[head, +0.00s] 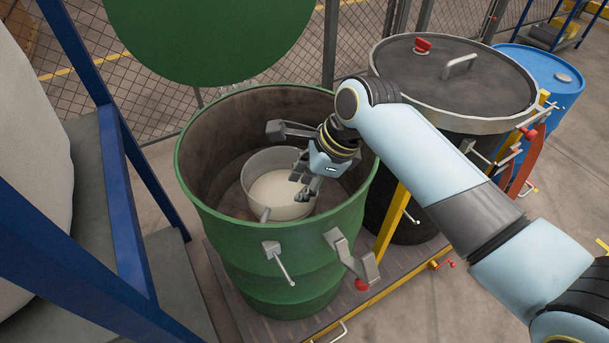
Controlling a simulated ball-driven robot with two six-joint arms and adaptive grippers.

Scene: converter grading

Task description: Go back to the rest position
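My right gripper (287,160) is over the open green drum (280,237), reaching in from the right. Its fingers are spread wide, one toward the drum's back wall and the other over a pale round container (258,206) inside the drum. The fingers look empty. The container holds whitish material, and the gripper hides part of its right side. I cannot tell whether the lower finger touches the container. My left gripper is not in view.
A green lid (205,35) is above and behind the drum. A dark lidded drum (450,85) stands close on the right, under my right arm, with a blue drum (540,72) beyond. A blue frame (130,180) stands on the left.

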